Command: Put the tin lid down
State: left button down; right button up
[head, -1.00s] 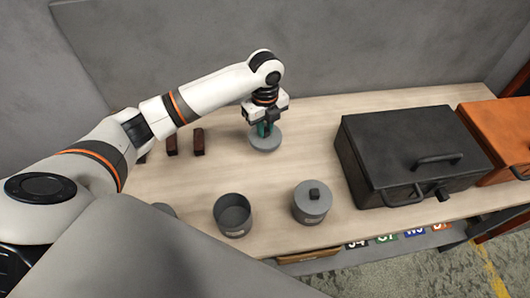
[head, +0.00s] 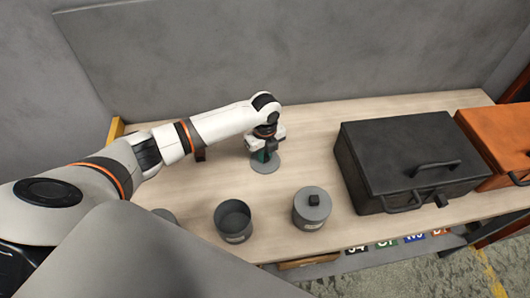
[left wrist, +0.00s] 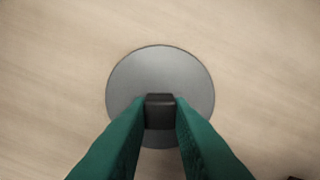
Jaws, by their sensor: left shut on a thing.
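The tin lid (head: 265,165) is a round grey disc with a black knob, at the middle of the wooden table in the head view. My left gripper (head: 262,154) points down over it. In the left wrist view, the green fingers (left wrist: 160,112) are shut on the black knob of the lid (left wrist: 160,68). The lid is flat and level, at or very close to the table top; I cannot tell whether it touches. An open grey tin (head: 233,220) without a lid stands nearer the front. My right gripper is not in view.
A grey tin with its lid on (head: 311,207) stands right of the open tin. A black case (head: 415,160) and an orange case (head: 490,145) fill the right side. The table (head: 320,130) is bare around the held lid. A grey wall stands behind.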

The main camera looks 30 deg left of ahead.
aim_at(265, 156)
pick_arm(q)
jog(key=c, duration=1.3)
grip_release()
jog(key=shift+f, duration=0.15)
notch_tip(265, 156, up, 12)
jog(key=shift+r+b, duration=0.2)
jog(key=shift+b, duration=0.1)
